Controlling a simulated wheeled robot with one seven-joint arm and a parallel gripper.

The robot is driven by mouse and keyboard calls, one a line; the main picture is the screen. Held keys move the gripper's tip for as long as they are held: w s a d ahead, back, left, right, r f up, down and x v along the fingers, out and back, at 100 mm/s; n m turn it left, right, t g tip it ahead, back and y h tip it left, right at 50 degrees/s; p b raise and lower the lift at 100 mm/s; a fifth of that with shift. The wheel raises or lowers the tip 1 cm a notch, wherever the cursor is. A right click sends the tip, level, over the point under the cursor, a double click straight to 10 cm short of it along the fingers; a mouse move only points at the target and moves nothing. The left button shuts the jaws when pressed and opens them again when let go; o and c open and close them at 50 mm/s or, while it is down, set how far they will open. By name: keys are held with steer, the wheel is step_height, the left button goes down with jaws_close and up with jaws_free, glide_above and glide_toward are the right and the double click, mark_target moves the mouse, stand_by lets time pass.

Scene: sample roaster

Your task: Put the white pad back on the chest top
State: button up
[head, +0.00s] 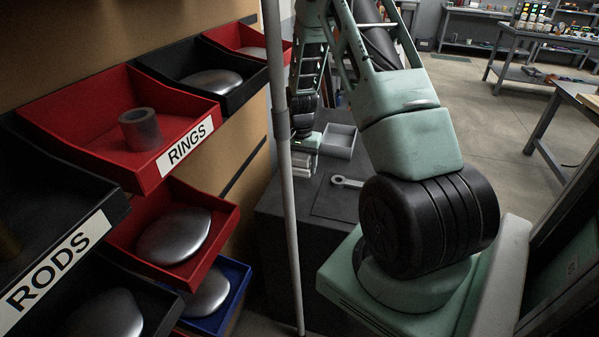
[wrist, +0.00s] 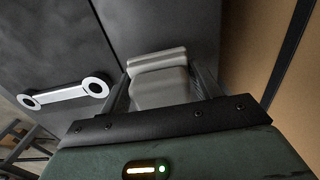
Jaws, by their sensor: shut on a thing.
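The white pad (wrist: 158,82) is between the two fingers of my gripper (wrist: 162,88) in the wrist view. The gripper is shut on it. In the head view the pad (head: 302,162) shows small and pale below my gripper (head: 303,151), over the left part of the dark grey chest top (head: 322,200). The chest top (wrist: 60,45) also fills the left of the wrist view. I cannot tell whether the pad touches it. The pad's near end is hidden behind the gripper body in the wrist view.
A pale double-ended link (head: 347,182) lies on the chest top, also seen in the wrist view (wrist: 65,94). An open grey box (head: 340,141) stands behind it. A grey pole (head: 285,170) rises left of the chest. Red RINGS bin (head: 85,95) and other bins line the left.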

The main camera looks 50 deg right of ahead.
mark_target(300, 156)
step_height(300, 156, down, 3)
steer(key=shift+r, duration=0.15)
steer(key=shift+w+f, duration=0.15)
steer(key=shift+f, duration=0.3)
steer(key=shift+f, duration=0.15)
steer(key=o, duration=1)
steer(key=shift+o, duration=0.2)
steer(key=shift+r, duration=3.95)
